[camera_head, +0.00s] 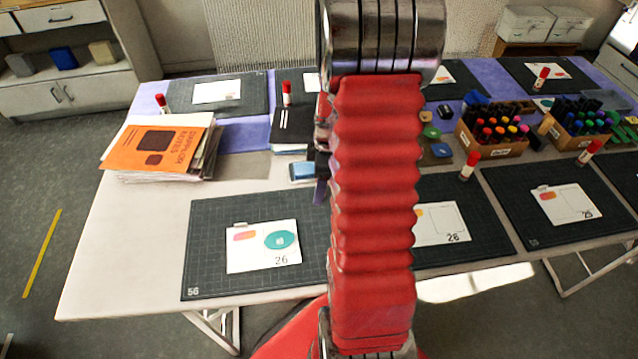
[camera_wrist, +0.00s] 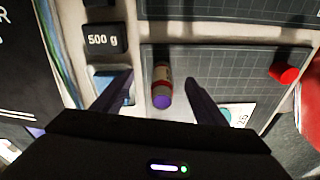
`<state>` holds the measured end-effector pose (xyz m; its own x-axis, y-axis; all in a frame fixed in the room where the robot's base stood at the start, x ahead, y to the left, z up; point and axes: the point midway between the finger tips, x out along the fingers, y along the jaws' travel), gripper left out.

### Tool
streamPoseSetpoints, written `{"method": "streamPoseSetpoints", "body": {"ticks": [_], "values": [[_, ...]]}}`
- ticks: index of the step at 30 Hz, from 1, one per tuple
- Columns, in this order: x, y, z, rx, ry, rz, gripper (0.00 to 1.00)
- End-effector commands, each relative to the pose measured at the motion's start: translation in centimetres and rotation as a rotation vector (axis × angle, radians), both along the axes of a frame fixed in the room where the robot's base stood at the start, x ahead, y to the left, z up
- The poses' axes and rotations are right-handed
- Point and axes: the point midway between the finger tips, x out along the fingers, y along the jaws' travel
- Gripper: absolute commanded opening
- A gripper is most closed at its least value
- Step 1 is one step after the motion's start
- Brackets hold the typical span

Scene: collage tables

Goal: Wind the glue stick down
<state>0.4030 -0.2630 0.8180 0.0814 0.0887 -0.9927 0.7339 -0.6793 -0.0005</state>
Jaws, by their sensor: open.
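In the wrist view a small glue stick (camera_wrist: 163,84) with a red and pale body and a purple end facing the camera is on a dark gridded mat (camera_wrist: 225,60). I cannot tell for sure whether it stands or leans. A loose red cap (camera_wrist: 284,74) lies apart from it, on the right side of the mat. My gripper (camera_wrist: 160,77) is open. Its two dark fingers are on either side of the glue stick, with a gap visible on both sides. In the head view my arm hides this glue stick and most of my gripper.
A dark 500 g block (camera_wrist: 102,40) and a blue object (camera_wrist: 110,86) are left of the mat. Several other red-capped glue sticks stand around the table, one by the orange notes (camera_head: 287,94). Marker boxes (camera_head: 490,135) are at right. The front-left mat (camera_head: 205,235) holds a card.

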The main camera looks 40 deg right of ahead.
Motion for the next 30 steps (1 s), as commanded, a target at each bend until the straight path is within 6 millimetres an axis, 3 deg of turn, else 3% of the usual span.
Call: {"method": "streamPoseSetpoints", "body": {"ticks": [30], "values": [[0.0,0.0,4.3,-0.001,-0.001,0.000,0.66]]}}
